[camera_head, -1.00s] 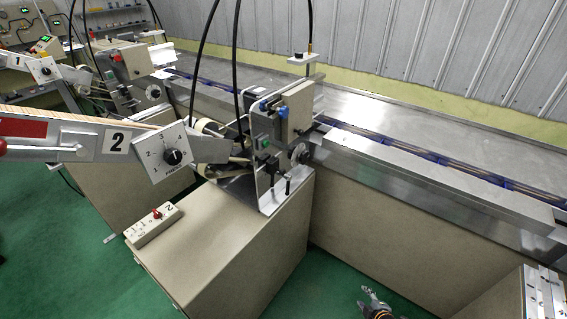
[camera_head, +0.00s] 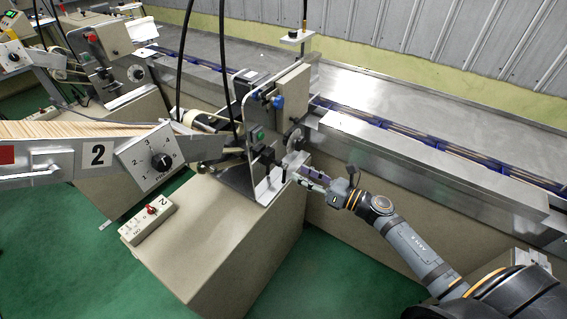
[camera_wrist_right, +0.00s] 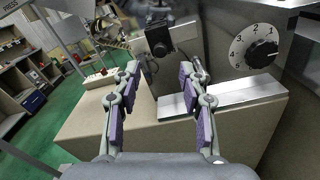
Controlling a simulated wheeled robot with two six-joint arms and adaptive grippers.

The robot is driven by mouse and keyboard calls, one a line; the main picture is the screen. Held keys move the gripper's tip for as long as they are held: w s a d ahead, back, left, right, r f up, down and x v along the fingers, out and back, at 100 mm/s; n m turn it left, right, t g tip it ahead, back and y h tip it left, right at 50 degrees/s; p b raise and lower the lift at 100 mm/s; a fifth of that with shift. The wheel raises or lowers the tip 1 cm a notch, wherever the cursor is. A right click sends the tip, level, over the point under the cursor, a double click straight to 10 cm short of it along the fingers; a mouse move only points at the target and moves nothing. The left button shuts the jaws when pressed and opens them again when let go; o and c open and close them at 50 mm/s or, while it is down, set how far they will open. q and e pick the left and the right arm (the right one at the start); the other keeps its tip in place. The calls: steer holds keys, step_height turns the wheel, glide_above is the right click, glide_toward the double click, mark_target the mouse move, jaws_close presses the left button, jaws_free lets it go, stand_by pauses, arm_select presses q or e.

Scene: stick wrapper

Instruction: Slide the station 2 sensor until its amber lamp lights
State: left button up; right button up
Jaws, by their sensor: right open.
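Station 2 carries a "2" label (camera_head: 97,155) and a numbered dial (camera_head: 160,160). A small black block (camera_head: 264,157), which looks like the sensor, sits low on the station's metal bracket (camera_head: 268,185). In the right wrist view the black block (camera_wrist_right: 158,40) shows ahead of the fingers, near the top and between them. My right gripper (camera_head: 308,178) is open and empty, just right of the bracket. In the right wrist view its two fingers (camera_wrist_right: 158,82) stand apart with purple pads. I see no lit amber lamp. My left gripper is out of view.
A switch box marked 2 (camera_head: 148,222) lies on the beige cabinet (camera_head: 215,250). The steel conveyor (camera_head: 430,165) runs behind to the right. Station 1 (camera_head: 105,45) stands at upper left. Black cables hang down. Green floor (camera_head: 335,270) is free below my right arm.

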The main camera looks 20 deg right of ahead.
mark_target(281, 164)
steer(key=p+x, duration=0.1)
steer(key=x, duration=0.2)
steer(key=p+x, duration=0.1)
steer(key=x, duration=0.2)
steer(key=shift+w+a+r, duration=0.15)
steer(key=shift+w+r, duration=0.05)
steer(key=shift+w, duration=0.05)
steer(key=shift+w+a+f, duration=0.2)
steer(key=shift+w+a, duration=0.1)
steer(key=shift+w, duration=0.1)
steer(key=shift+c, duration=0.3)
jaws_close()
